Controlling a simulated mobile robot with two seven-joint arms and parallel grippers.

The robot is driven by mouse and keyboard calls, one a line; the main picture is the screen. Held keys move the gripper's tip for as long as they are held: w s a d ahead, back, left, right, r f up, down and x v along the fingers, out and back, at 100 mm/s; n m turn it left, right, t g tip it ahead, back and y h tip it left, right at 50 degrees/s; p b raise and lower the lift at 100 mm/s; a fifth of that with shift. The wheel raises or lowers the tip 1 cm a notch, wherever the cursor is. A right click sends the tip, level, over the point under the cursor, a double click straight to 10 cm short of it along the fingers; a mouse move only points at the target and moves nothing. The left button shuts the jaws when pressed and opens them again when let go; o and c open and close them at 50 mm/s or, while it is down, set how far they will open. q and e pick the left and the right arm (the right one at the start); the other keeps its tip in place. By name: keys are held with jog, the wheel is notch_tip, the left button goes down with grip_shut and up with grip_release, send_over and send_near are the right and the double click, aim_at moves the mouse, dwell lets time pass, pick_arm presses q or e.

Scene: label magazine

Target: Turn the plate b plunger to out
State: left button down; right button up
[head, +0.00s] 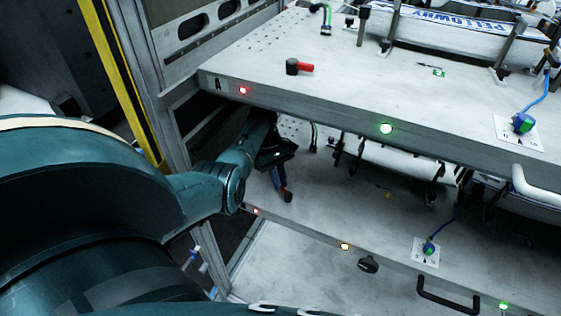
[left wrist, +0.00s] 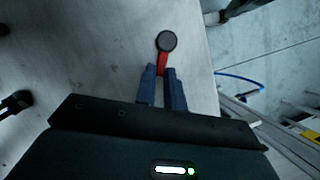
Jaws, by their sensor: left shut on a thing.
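The plate b plunger, a black round knob with a red handle, shows in the left wrist view (left wrist: 167,41) and in the head view (head: 288,197), near the left end of the lower plate (head: 320,205). My left gripper (left wrist: 161,74) has its two blue-grey fingers shut on the red handle, with the black knob beyond the fingertips. In the head view my left gripper (head: 281,184) reaches in beneath the upper plate, and the handle is mostly hidden by the fingers. The lower plate's letter is not visible. My right gripper is not in view.
The upper plate, marked A (head: 218,85), overhangs my left arm. A similar black plunger with a red handle (head: 300,67) lies on it, pointing right. A yellow post (head: 120,80) stands at the left.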

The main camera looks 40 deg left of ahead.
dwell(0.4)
pick_arm(q)
jog(key=c, duration=1.5)
grip_release()
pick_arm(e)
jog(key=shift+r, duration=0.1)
